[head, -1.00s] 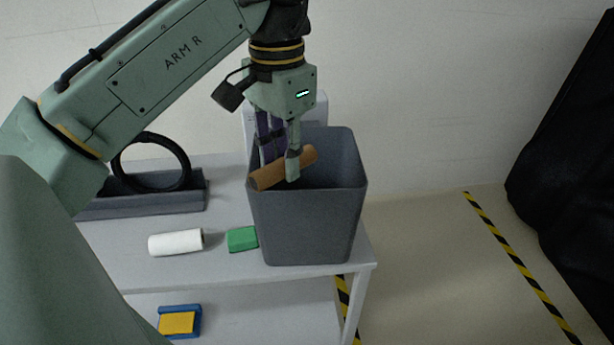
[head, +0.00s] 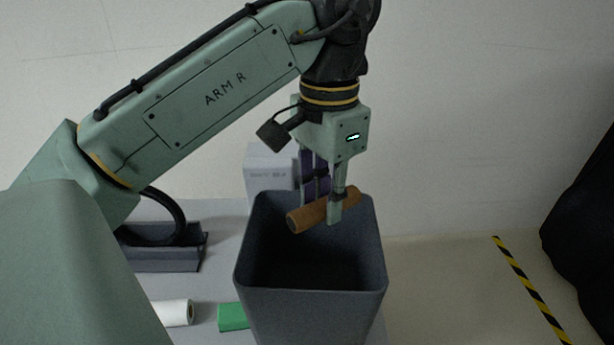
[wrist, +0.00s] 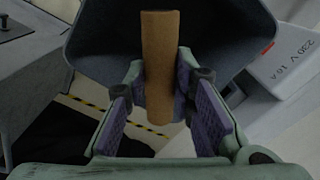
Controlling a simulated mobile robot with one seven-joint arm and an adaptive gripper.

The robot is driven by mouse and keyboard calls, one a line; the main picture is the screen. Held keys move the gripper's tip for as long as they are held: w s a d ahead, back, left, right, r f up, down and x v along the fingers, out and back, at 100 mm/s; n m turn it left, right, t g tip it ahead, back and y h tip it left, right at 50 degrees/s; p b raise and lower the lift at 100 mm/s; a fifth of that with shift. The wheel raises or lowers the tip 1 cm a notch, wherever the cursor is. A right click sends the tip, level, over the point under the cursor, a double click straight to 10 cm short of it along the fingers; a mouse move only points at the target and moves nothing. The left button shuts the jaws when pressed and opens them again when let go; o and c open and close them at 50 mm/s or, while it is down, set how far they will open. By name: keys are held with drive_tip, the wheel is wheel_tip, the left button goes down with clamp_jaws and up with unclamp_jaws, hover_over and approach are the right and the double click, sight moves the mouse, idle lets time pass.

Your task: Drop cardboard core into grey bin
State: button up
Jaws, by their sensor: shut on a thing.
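The cardboard core (head: 308,215) is a brown tube, held roughly level and slightly tilted over the open mouth of the grey bin (head: 310,315). My gripper (head: 324,203) is shut on the core near its middle, with the fingers pointing down. In the wrist view the core (wrist: 159,60) stands lengthwise between the fingers of my gripper (wrist: 160,85), with the grey bin (wrist: 90,45) behind it. The bin's inside looks dark, and its floor is hard to make out.
A white roll (head: 176,313) and a green block (head: 233,317) lie on the cart left of the bin. A pale box (head: 268,165) stands behind the bin. A black cover (head: 590,220) hangs at the right.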

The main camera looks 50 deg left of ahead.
drive_tip(key=shift+f+b, duration=1.45)
drive_tip(key=shift+f, duration=0.45)
drive_tip(key=o, duration=0.8)
drive_tip(key=shift+o, duration=0.2)
drive_tip(key=shift+r, duration=0.1)
